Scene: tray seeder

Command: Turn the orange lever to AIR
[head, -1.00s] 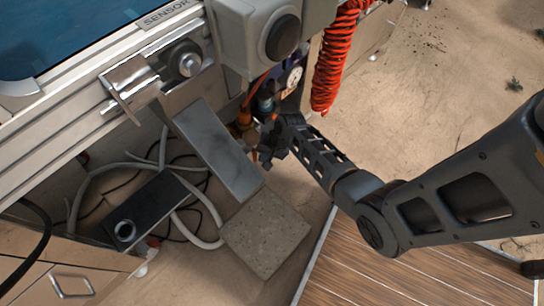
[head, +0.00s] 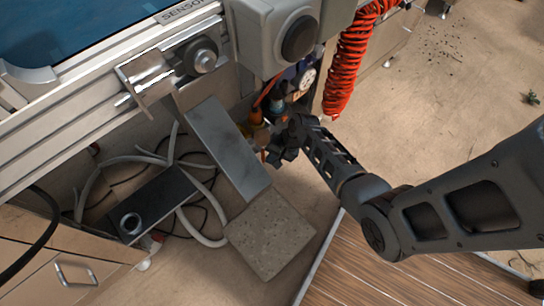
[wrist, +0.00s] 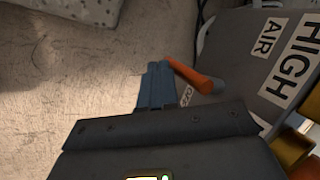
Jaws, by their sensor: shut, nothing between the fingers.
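The orange lever (wrist: 192,76) is in the wrist view, on a grey panel. Its free end points up and left, and its other end is at the lower right, by the panel. My gripper (wrist: 158,68) is shut and empty, just left of the lever's free end. I cannot tell whether they touch. The AIR label (wrist: 268,37) is to the right of the lever. A smaller label beside the fingers is partly hidden. In the head view my gripper (head: 275,155) is low beside the machine, and I cannot make out the lever clearly there.
A HIGH label (wrist: 293,62) is on the panel, with brass fittings (wrist: 290,150) below it. In the head view a red coiled hose (head: 348,62) hangs above the arm.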

